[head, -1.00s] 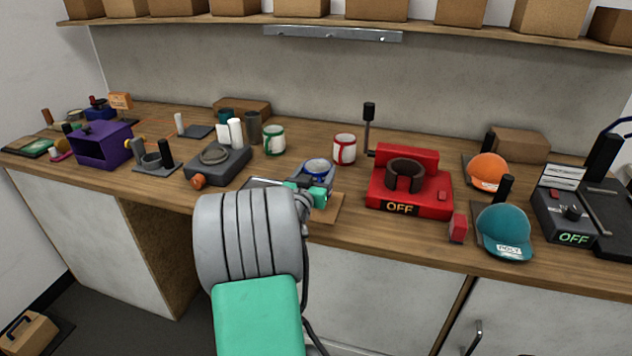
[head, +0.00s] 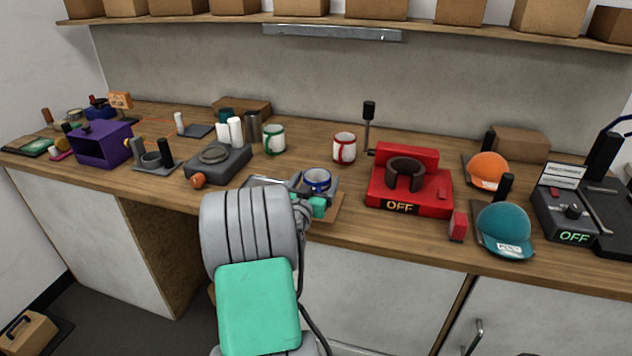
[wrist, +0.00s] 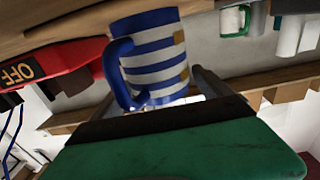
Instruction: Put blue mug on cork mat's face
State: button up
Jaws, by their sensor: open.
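The blue mug (head: 318,181), white with blue bands, stands upright at the counter's front on or just over the tan cork mat (head: 335,206). Whether its base touches the mat is hidden behind my gripper. In the wrist view the blue mug (wrist: 160,60) appears upside down, with its blue handle on the left and small tan patches on its side. My gripper (head: 316,187) is open, low around the mug, with a dark finger on the mug's right side. Much of the mat is hidden by my arm and gripper.
A red machine (head: 425,190) marked OFF stands right of the mat. A red-banded mug (head: 344,148) and a green-banded mug (head: 274,139) stand behind. A grey scale-like device (head: 218,163) is to the left. Bare counter lies between the mugs and mat.

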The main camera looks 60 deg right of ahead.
jog(key=shift+a+r, duration=0.15)
jog(key=s+a+b, duration=0.2)
jog(key=a+b, duration=0.1)
jog(key=a, duration=0.9)
jog(key=w+a+f+n+t+y, duration=0.1)
jog(key=w+a+f+y, duration=0.1)
jog(key=w+a+y, duration=0.3)
jog(key=w+a+f+n+t+y, duration=0.1)
jog(key=w+a+f+n, duration=0.15)
jog(key=a, duration=0.35)
jog(key=w+a+f+n+y, duration=0.1)
jog(key=w+a+f+y, duration=0.2)
jog(key=w+a, duration=0.25)
jog(key=a+f+n+y, duration=0.2)
jog(key=a+n+y, duration=0.4)
jog(key=a, duration=1.2)
jog(key=s+a+r+n+g+y, duration=0.1)
jog(key=s+a+n, duration=0.2)
jog(key=a, duration=0.3)
jog(key=s+a+n+g+y, duration=0.1)
jog(key=s+a+n+y, duration=0.15)
jog(key=a, duration=0.25)
jog(key=shift+h, duration=0.35)
jog(key=p+v, duration=0.2)
jog(key=v, duration=0.1)
jog(key=p+v, duration=0.1)
jog(key=p, duration=0.1)
jog(key=shift+w+a+r, duration=0.15)
jog(key=shift+w+r, duration=0.2)
